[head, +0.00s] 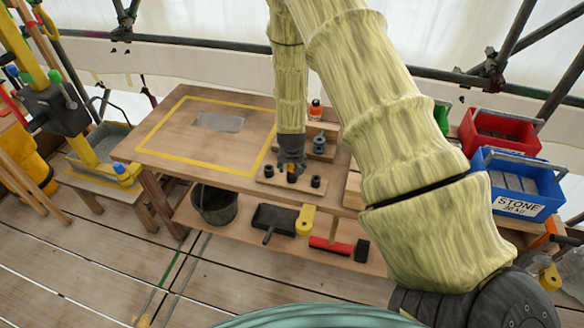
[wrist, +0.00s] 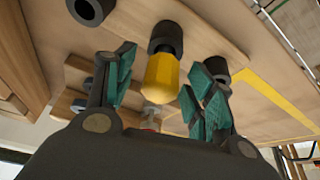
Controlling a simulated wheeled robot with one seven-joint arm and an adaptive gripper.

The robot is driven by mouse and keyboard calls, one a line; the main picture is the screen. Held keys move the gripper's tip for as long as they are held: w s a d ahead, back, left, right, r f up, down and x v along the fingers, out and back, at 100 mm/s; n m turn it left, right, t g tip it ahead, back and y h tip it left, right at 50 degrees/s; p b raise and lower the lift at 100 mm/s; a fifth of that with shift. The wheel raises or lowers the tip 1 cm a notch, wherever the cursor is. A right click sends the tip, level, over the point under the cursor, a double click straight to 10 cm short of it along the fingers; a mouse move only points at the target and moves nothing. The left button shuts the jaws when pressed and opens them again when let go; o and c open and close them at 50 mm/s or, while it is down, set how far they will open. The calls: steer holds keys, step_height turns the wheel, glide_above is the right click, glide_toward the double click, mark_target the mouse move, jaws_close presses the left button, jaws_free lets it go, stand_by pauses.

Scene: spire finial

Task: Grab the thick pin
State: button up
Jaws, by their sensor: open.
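A pin with a yellow rounded top (wrist: 162,76) stands in the middle dark socket of a small wooden block (head: 278,183) on the table. In the head view, the yellow pin (head: 291,178) shows just below my gripper (head: 291,168). My gripper also shows in the wrist view (wrist: 168,62). Its teal-padded fingers are open, one on each side of the yellow top, with gaps visible. The frames do not show how far down the fingers reach along the pin. The two outer sockets (head: 268,171) (head: 315,181) show dark, with no yellow top.
Behind the block, a wooden stand (head: 325,150) holds a grey spool-like part (head: 319,142), with an orange bottle (head: 315,110) farther back. A yellow-outlined area with a grey plate (head: 218,122) lies to the left. Red (head: 497,128) and blue (head: 522,181) bins stand at the right.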

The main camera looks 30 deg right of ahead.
steer(key=c, duration=1.1)
steer(key=shift+r, duration=0.1)
steer(key=shift+c, duration=0.2)
steer(key=shift+r+b, duration=1.8)
steer(key=shift+r, duration=3.1)
